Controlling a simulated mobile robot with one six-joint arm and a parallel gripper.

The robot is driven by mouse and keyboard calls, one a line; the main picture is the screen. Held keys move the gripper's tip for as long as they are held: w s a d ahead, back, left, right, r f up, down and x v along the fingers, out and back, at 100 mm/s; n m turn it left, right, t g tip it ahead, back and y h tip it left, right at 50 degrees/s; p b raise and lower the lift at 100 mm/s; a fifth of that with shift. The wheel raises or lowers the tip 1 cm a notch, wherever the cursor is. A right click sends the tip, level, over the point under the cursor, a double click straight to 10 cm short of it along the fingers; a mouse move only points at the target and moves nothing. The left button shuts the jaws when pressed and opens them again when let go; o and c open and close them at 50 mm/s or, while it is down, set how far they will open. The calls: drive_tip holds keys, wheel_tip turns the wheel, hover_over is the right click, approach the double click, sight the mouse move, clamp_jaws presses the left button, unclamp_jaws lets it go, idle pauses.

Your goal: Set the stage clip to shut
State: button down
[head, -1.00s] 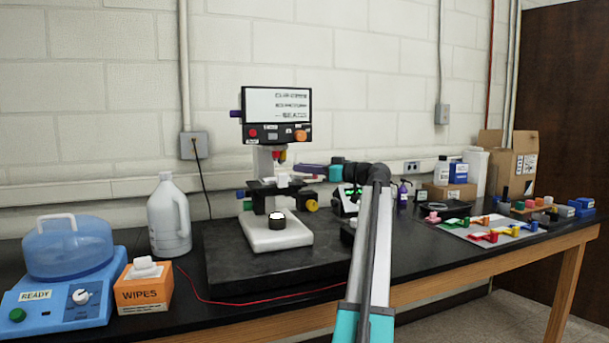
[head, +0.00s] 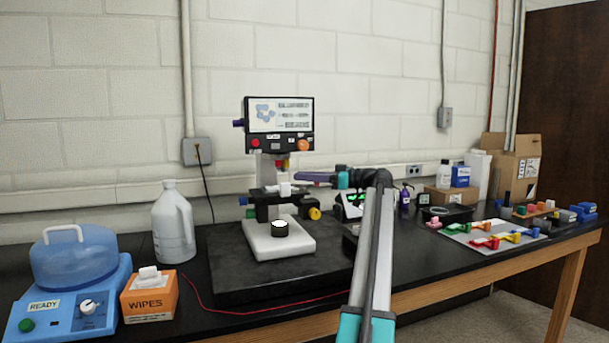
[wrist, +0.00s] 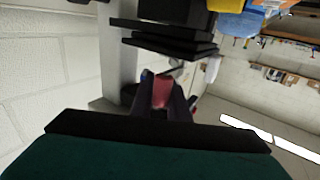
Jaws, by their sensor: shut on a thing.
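A microscope (head: 278,238) with a white base stands on a dark slab, and its black stage (head: 267,197) is at mid-height. A small white block sits on the stage (head: 285,189). My gripper (head: 297,177) reaches in from the right, with its purple fingers just above the stage, below the red and yellow objectives. In the wrist view, the dark stage plates (wrist: 165,42) are at the top. The fingers there are shut on a small red part (wrist: 162,91). I cannot tell for sure that this is the stage clip; its far end is hidden.
The microscope's screen (head: 279,115) hangs above the stage. A wipes box (head: 149,296), a white jug (head: 173,225) and a blue machine (head: 70,285) stand at left. A tray of coloured clips (head: 488,236) lies at right. A red cord crosses the bench front.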

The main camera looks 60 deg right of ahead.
drive_tip(key=shift+a, duration=0.1)
drive_tip(key=c, duration=1.7)
unclamp_jaws()
drive_tip(key=p+v, duration=0.5)
drive_tip(key=v, duration=0.9)
drive_tip(key=shift+w+p, duration=0.1)
drive_tip(key=shift+p, duration=0.25)
